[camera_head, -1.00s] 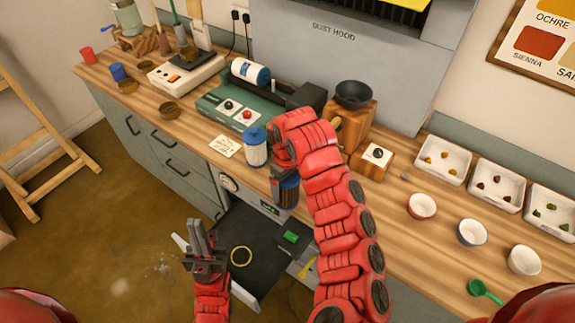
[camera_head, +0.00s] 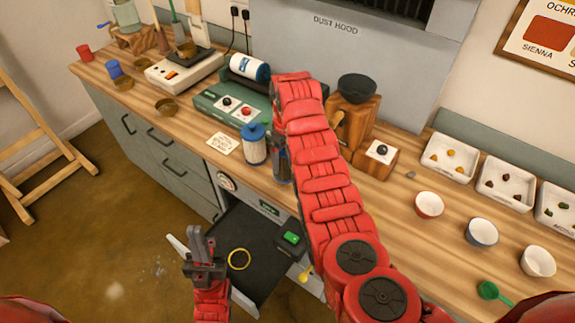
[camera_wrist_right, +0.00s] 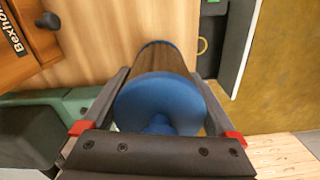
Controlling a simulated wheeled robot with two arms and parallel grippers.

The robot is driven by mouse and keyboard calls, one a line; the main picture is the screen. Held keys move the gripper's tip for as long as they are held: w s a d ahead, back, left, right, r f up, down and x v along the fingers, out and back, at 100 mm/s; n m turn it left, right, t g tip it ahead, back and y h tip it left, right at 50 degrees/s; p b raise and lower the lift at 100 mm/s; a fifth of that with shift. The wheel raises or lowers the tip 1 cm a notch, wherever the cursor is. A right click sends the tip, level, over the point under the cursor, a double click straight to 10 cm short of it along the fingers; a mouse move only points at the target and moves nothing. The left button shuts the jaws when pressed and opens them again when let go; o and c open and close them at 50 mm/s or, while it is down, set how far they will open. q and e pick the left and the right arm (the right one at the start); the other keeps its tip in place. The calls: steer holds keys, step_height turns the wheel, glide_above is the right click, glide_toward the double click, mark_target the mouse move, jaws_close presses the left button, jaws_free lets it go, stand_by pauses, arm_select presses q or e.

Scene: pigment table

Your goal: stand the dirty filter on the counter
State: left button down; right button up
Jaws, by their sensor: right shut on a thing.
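My right gripper (camera_wrist_right: 158,120) is shut on the dirty filter, which has a blue cap (camera_wrist_right: 160,98) and a brown body (camera_wrist_right: 162,62). In the head view the dirty filter (camera_head: 283,166) is a sliver beside my right arm, near the counter's (camera_head: 405,190) front edge; the arm hides the rest. It looks roughly upright. I cannot tell whether its base touches the counter. A second filter (camera_head: 254,148), white-bodied with a blue cap, stands on the counter just left of it. My left gripper (camera_head: 203,242) points up in front of the open drawer; its jaw gap is unclear.
A green machine (camera_head: 212,100) with a blue-and-white roll stands behind the filters. A card (camera_head: 223,144) lies left of them. The open drawer (camera_head: 250,220) below holds a yellow ring (camera_head: 238,259). A wooden grinder (camera_head: 352,125) and a button box (camera_head: 376,158) stand to the right.

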steer(key=shift+w+d+f+b, duration=0.1)
steer(key=shift+w+d+b, duration=0.15)
steer(key=shift+w+b, duration=0.75)
steer(key=shift+s+a+f+p, duration=0.1)
steer(key=shift+s+f+p, duration=0.4)
steer(key=shift+p, duration=0.6)
steer(key=shift+w+f, duration=0.15)
steer(key=shift+f, duration=0.8)
steer(key=shift+f, duration=0.1)
steer(key=shift+f, duration=0.15)
steer(key=o, duration=1.2)
